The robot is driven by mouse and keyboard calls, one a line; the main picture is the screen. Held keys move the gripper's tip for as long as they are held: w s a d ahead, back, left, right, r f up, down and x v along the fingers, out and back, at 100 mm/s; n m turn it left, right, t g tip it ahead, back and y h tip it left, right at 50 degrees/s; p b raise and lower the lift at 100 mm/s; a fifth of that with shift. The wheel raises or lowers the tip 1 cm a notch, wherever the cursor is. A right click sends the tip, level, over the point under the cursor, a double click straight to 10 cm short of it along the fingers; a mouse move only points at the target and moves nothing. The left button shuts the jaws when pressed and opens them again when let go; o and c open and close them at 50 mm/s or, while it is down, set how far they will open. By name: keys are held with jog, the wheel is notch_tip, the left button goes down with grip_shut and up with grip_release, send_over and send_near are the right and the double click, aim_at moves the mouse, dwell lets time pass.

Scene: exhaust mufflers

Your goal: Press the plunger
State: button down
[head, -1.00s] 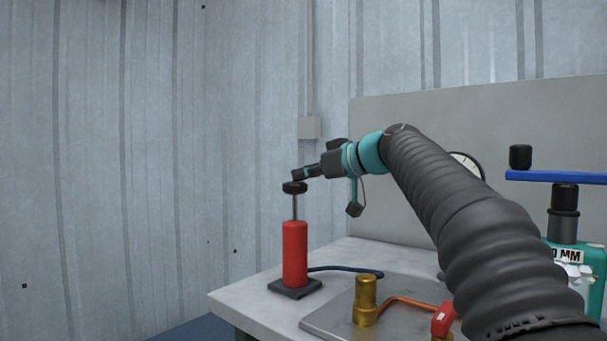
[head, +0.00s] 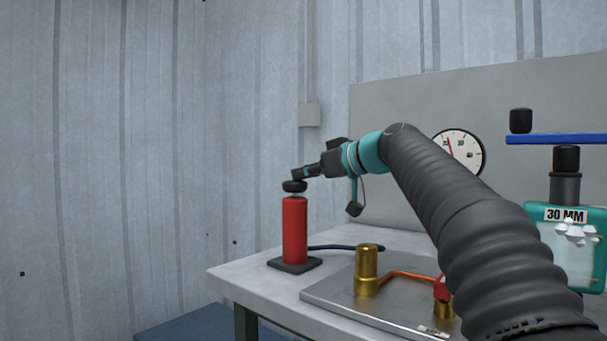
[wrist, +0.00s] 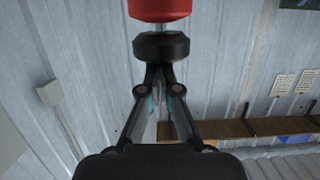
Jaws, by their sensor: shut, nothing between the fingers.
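A red hand pump (head: 295,229) stands upright on a black base near the left end of the workbench. Its plunger has a black knob (head: 294,186) that sits just above the red cylinder, with only a short bit of rod showing. My gripper (head: 298,173) is shut and empty, with its fingertips at the top of the knob. In the wrist view the shut fingertips (wrist: 159,68) meet the black knob (wrist: 161,46), with the red cylinder (wrist: 160,9) beyond it.
A metal plate (head: 345,297) with brass fittings (head: 366,268) and a copper pipe lies right of the pump. A dark hose runs behind it. A gauge (head: 459,153) is on the back panel. A teal device marked 30 MM (head: 566,216) stands at right.

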aim_at(303, 182)
notch_tip(303, 182, up, 4)
jog(key=p, duration=0.3)
jog(key=v, duration=1)
jog(key=shift+b, duration=0.45)
